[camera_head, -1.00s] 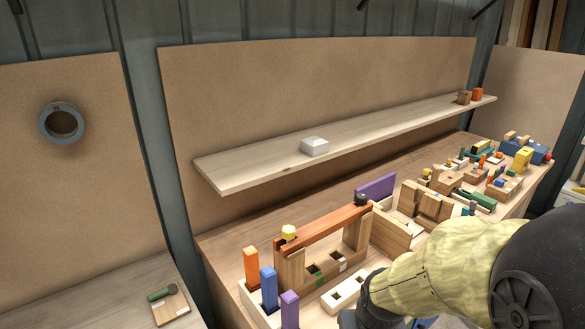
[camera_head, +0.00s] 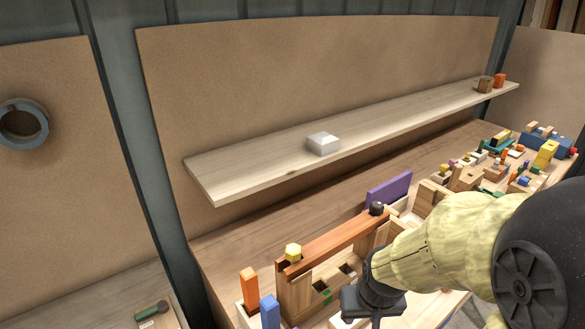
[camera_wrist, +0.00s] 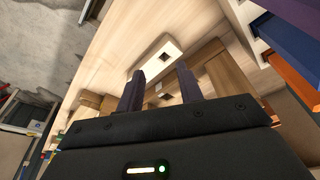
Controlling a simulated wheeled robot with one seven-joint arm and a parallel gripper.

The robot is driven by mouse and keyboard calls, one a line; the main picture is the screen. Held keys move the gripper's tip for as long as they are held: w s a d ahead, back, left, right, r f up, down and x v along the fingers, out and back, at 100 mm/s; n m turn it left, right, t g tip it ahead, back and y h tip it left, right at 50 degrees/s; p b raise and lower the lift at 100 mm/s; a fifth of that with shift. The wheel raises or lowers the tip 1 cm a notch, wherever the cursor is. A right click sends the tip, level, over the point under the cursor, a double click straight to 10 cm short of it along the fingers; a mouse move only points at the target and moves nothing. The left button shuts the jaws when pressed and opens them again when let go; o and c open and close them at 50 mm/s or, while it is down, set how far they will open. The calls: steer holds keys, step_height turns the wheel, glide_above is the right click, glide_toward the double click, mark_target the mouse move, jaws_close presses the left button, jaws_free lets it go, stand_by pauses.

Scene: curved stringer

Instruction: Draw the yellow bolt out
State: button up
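The yellow bolt (camera_head: 293,251) stands upright at the left end of the red-brown stringer (camera_head: 335,237), with its head above the wood. The stringer lies across a wooden frame, and a dark knob (camera_head: 376,208) sits at its right end. The bolt's shaft is hidden in the wood. My gripper shows in the wrist view (camera_wrist: 160,70) with two dark fingers apart and nothing between them. In the head view my wrist is right of and lower than the bolt, clear of it. The bolt is not seen in the wrist view.
Orange (camera_head: 250,288) and blue (camera_head: 269,311) blocks stand left of the frame. A purple board (camera_head: 388,189) is behind it. A shelf (camera_head: 250,166) with a white box (camera_head: 323,144) runs above the bench. Several toy assemblies crowd the bench's far right.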

steer(key=shift+w, duration=0.25)
steer(key=shift+s, duration=0.1)
steer(key=shift+o, duration=2.2)
steer(key=shift+w+a+r, duration=0.1)
steer(key=shift+w+r, duration=0.2)
steer(key=w+a+r+n+g+p, duration=0.1)
steer(key=w+a+r+n+p, duration=0.3)
steer(key=r, duration=0.7)
steer(key=w+a+r+n+g+p, duration=0.1)
steer(key=w+a+r+n+p, duration=0.2)
steer(key=w+a+r+n, duration=0.3)
steer(key=w+a+r, duration=0.1)
steer(key=a+r, duration=0.2)
steer(key=r, duration=0.3)
steer(key=shift+w+a+r+n+g+p, duration=0.25)
steer(key=shift+w+a+n+g+p, duration=0.05)
steer(key=shift+w+n+p, duration=0.1)
steer(key=shift+f, duration=0.1)
